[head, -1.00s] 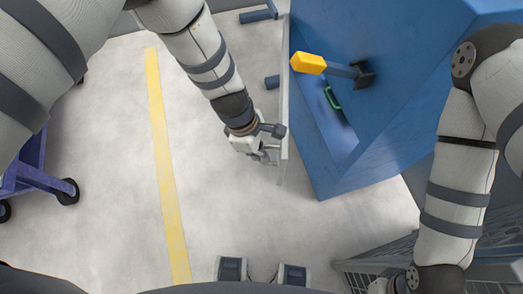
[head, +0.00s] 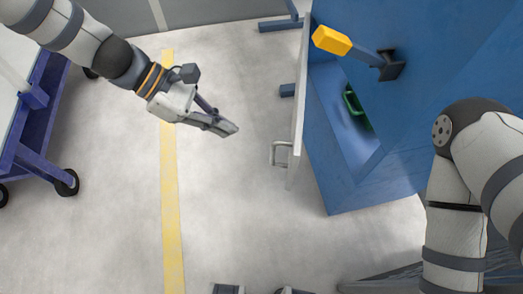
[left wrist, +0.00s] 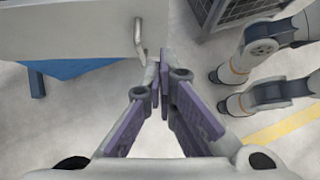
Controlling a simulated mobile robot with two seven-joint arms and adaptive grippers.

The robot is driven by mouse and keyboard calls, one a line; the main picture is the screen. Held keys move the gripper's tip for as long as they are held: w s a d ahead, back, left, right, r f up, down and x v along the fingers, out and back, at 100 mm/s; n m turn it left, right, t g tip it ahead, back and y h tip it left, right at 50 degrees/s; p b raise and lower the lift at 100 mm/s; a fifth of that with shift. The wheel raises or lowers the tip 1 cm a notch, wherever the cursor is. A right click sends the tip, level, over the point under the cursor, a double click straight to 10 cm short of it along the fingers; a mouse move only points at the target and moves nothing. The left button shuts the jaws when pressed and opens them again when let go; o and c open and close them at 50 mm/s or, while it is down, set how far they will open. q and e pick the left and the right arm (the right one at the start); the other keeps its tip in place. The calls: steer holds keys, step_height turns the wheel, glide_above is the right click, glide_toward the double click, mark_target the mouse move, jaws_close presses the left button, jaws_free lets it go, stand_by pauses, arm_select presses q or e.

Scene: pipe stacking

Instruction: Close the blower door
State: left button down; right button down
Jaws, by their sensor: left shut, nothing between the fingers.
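The blower door (head: 299,100) is a thin pale panel standing open at the left side of the blue blower cabinet (head: 420,120). Its metal handle (head: 281,153) sticks out to the left. In the left wrist view the door (left wrist: 70,25) fills the upper left and its handle (left wrist: 139,40) hangs just above the fingertips. My left gripper (head: 232,130) is shut and empty, left of the door and apart from the handle. My right arm comes in at the right, and its gripper is out of view.
A yellow-ended lever (head: 332,40) juts from the cabinet. A green handle-like part (head: 354,102) shows inside the opening. A purple-framed cart (head: 45,140) stands at the left. Floor with a yellow stripe (head: 170,210) is clear between cart and door.

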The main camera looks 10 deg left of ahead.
arm_select(q)
steer(key=x, duration=0.3)
steer(key=d+r+x, duration=0.1)
steer(key=x, duration=0.3)
steer(key=w+b+x, duration=0.1)
steer(key=x, duration=0.3)
steer(key=shift+s+d+r, duration=0.1)
steer(key=shift+d+r, duration=0.05)
steer(key=shift+d, duration=0.85)
arm_select(e)
steer(key=shift+w+a+f, duration=0.1)
steer(key=shift+w+f, duration=0.05)
steer(key=shift+f, duration=0.3)
